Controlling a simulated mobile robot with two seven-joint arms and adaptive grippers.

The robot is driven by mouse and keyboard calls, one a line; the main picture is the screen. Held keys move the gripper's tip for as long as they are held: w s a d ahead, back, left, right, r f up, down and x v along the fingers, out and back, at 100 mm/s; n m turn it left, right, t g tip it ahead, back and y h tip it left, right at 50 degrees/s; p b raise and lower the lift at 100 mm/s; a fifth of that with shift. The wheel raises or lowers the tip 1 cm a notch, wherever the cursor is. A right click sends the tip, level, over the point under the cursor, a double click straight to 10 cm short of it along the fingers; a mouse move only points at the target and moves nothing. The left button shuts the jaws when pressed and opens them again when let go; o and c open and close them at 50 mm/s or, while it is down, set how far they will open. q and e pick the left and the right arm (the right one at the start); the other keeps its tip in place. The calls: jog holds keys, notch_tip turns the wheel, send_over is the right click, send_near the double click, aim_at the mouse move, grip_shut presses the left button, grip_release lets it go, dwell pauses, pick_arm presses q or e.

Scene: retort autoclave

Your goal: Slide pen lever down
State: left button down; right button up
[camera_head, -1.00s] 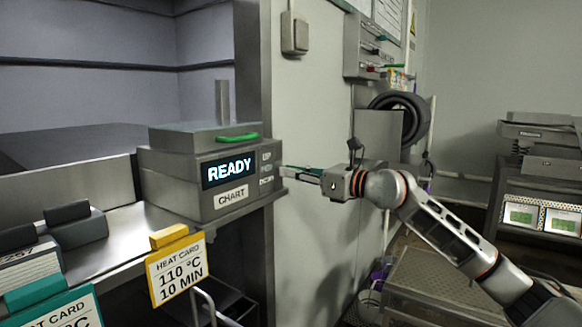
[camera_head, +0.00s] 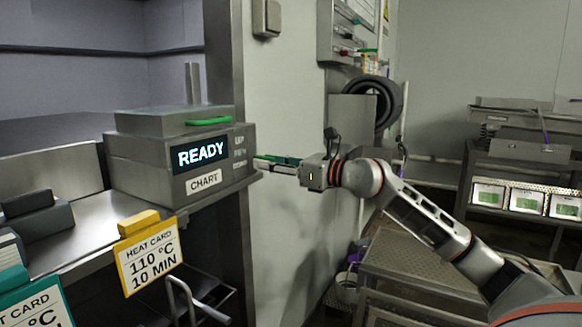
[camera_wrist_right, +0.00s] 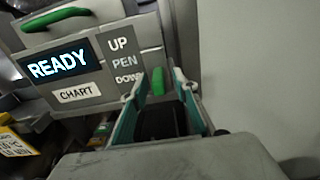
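The chart recorder (camera_head: 180,160) is a grey box with a lit READY screen and a CHART label. In the right wrist view, its side panel (camera_wrist_right: 123,62) reads UP, PEN, DOWN. A green lever (camera_wrist_right: 157,82) stands beside the DOWN word; I take it for the pen lever. My right gripper (camera_head: 265,162) is at the recorder's right end. In the wrist view, its two teal-lined fingers (camera_wrist_right: 160,86) are apart, with the lever between their tips. I cannot tell whether either finger touches it. The lever cannot be made out in the head view. My left gripper is not in view.
A yellow HEAT CARD (camera_head: 150,258) hangs at the shelf front. A wall (camera_head: 285,100) stands close behind my right gripper. A perforated metal cart (camera_head: 410,255) is below my right arm.

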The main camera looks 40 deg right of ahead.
jog(key=v, duration=1.1)
dwell(0.3)
jog(key=shift+s, duration=0.1)
dwell(0.5)
